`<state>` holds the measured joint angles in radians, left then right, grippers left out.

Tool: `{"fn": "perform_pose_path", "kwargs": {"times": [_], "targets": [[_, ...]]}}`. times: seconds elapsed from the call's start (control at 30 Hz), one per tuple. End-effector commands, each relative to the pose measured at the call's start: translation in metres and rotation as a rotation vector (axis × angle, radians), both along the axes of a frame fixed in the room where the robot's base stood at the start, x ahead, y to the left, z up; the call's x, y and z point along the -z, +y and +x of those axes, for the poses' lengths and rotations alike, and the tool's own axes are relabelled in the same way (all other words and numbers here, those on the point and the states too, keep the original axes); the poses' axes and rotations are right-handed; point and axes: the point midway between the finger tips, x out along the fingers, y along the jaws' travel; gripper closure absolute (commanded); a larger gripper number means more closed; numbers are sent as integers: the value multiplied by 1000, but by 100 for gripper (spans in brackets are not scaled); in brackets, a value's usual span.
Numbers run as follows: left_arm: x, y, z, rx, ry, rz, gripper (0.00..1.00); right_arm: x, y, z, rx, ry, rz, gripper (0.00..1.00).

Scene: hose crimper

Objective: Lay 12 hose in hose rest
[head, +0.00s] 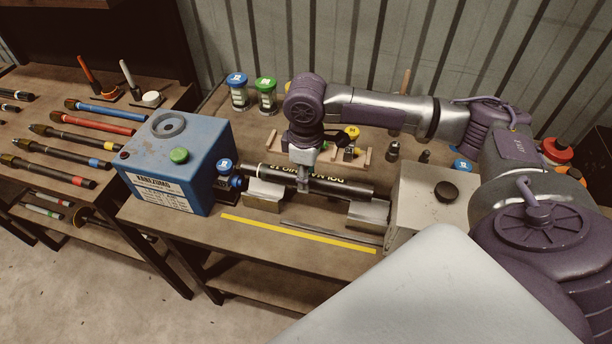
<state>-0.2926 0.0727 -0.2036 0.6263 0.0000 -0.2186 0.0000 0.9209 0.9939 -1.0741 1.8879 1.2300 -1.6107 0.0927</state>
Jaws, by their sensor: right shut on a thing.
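A black hose (340,187) with lettering ending in "12" along its side lies lengthwise, left to right, at the hose rest. The rest shows as two grey metal blocks, a left block (264,196) and a right block (368,216). My right gripper (304,184) comes down from above and is shut on the hose near its middle. The hose's ends are over or just behind the blocks; I cannot tell whether it touches them. My left gripper is not in view.
A blue crimper box (178,165) stands left of the rest, and a grey box with a black knob (440,200) stands right. A yellow strip (298,234) runs along the front. Several hoses lie on the left bench (48,88). Lidded jars (238,92) stand behind.

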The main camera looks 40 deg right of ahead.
Motion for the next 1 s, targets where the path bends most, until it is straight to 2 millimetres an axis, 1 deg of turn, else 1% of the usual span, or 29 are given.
{"fn": "perform_pose_path", "kwargs": {"times": [0.03,0.2,0.4,0.5,0.8,1.0], "targets": [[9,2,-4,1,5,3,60,7,0,0,0,-1,0,100],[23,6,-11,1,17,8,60,17,0,0,0,-1,1,100],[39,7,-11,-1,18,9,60,29,0,0,0,-1,0,100],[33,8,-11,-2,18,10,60,33,0,-1,0,3,0,100],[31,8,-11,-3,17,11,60,54,0,0,0,1,1,100],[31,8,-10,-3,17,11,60,59,0,0,0,0,1,100]]}}
